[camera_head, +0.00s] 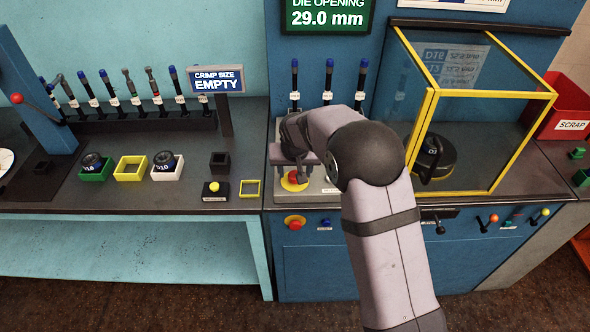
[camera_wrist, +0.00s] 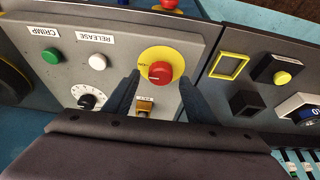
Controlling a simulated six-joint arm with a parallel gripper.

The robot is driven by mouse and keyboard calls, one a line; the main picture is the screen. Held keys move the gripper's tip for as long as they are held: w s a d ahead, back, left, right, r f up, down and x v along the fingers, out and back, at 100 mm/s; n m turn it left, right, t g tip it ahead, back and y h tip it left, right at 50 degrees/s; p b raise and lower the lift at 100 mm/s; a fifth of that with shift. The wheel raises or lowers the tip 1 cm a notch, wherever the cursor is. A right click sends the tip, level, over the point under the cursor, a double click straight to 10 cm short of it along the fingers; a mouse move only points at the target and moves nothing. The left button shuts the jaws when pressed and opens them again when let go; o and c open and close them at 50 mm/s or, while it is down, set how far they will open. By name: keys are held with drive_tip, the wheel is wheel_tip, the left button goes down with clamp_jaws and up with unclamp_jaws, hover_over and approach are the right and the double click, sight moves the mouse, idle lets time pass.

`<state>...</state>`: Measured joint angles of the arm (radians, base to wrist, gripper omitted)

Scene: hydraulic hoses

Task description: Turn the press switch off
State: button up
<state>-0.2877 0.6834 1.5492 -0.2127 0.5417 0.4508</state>
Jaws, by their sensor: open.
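The likely press switch, a red knob on a round yellow plate (camera_wrist: 161,73), is on the grey control panel (camera_wrist: 205,35); a small, unclear mark shows at the plate's left. In the head view the red knob (camera_head: 294,177) is partly covered by my gripper (camera_head: 293,168). In the wrist view my gripper (camera_wrist: 159,82) is open, with one finger on each side of the knob's near side. Nothing is held. I cannot tell whether the fingers touch the knob or how high they are above the panel.
A green CRIMP button (camera_wrist: 52,56), a white RELEASE button (camera_wrist: 97,62) and a dial (camera_wrist: 87,97) share the panel. A small brass-coloured part (camera_wrist: 144,106) sits close by. Another red button (camera_head: 295,222) is on the cabinet front. A yellow-framed guard box (camera_head: 495,94) stands right.

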drive_tip(key=shift+x, duration=0.75)
drive_tip(key=c, duration=1.1)
drive_tip(key=shift+o, duration=0.3)
